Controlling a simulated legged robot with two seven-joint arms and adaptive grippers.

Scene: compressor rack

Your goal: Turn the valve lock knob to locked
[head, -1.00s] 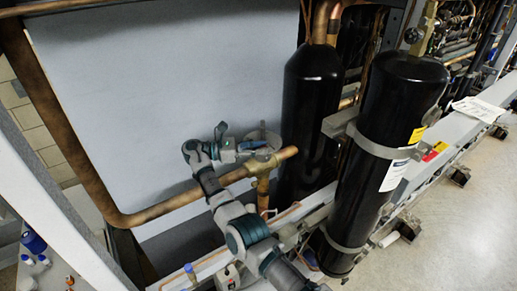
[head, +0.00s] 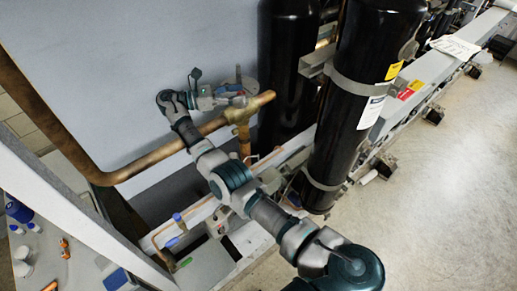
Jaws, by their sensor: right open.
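The valve (head: 240,113) is a brass body on the thick copper pipe, in the middle of the head view. A small blue and red part, apparently its lock knob (head: 232,88), sits just above it, in front of a round grey plate. My right gripper (head: 218,96) comes to it from the left and is open. Its fingertips are close to the knob; I cannot tell whether they touch it. The knob is small and partly hidden, so its setting cannot be read. My left gripper is not in view.
Two black cylinders (head: 363,95) stand right of the valve, the nearer one strapped. A large grey panel (head: 120,60) lies behind the pipe. A grey rail (head: 440,75) runs along the rack. Open floor (head: 440,190) lies at the right. Small bottles and other items stand at lower left.

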